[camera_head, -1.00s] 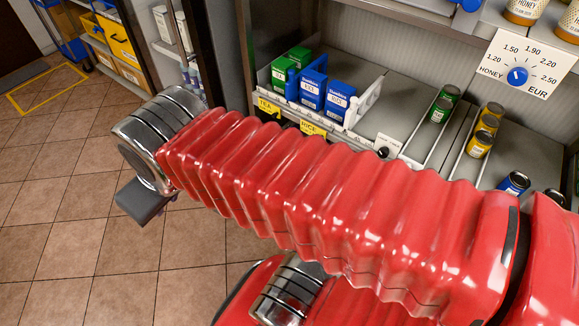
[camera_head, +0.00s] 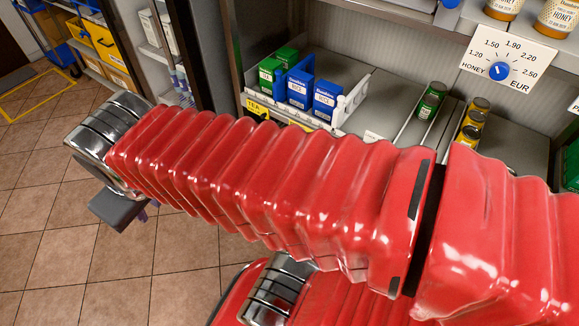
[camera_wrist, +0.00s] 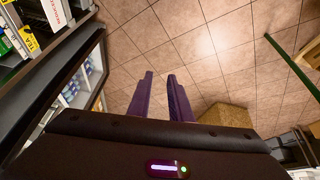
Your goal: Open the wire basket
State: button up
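I cannot make out the wire basket in either view. My gripper (camera_wrist: 160,76) shows in the wrist view as two purple fingers with a clear gap between them. It is open, with nothing between the fingers, and points over the tiled floor (camera_wrist: 200,45). In the head view my red arm crosses the picture, and its far end hangs over the floor at the left. The fingers are mostly hidden there.
A shelf holds green and blue boxes (camera_head: 299,90), cans (camera_head: 431,102) and a honey price dial (camera_head: 499,70). Yellow bins (camera_head: 105,47) stand at the upper left. The wrist view shows a tan block (camera_wrist: 224,115) and a green bar (camera_wrist: 288,64).

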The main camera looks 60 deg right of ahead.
jog(key=w+d+f+m+g+h, duration=0.1)
jog(key=w+d+f+g+h, duration=0.15)
jog(key=d+f, duration=0.65)
jog(key=w+d+f+m+g+h, duration=0.2)
jog(key=d+f+g+h, duration=0.25)
jog(key=d, duration=0.85)
jog(key=w+d+f+m+g+h, duration=0.1)
jog(key=w+d+f+g+h, duration=0.2)
jog(key=d+f, duration=0.65)
jog(key=s+d+f+n+t+h, duration=0.1)
jog(key=d+f, duration=0.3)
jog(key=f, duration=0.5)
jog(key=s+d+f+t+h, duration=0.1)
jog(key=d+f, duration=0.3)
jog(key=f, duration=0.5)
jog(key=s+d+f+n+h, duration=0.1)
jog(key=s+d+f+h, duration=0.1)
jog(key=f, duration=0.8)
jog(key=shift+s+d+n+t+h, duration=0.3)
jog(key=shift+s+d+t, duration=0.15)
jog(key=shift+d, duration=0.6)
jog(key=shift+s+d, duration=0.1)
jog(key=x, duration=1.3)
jog(key=shift+s+d, duration=0.1)
jog(key=shift+d, duration=0.2)
grip_shut()
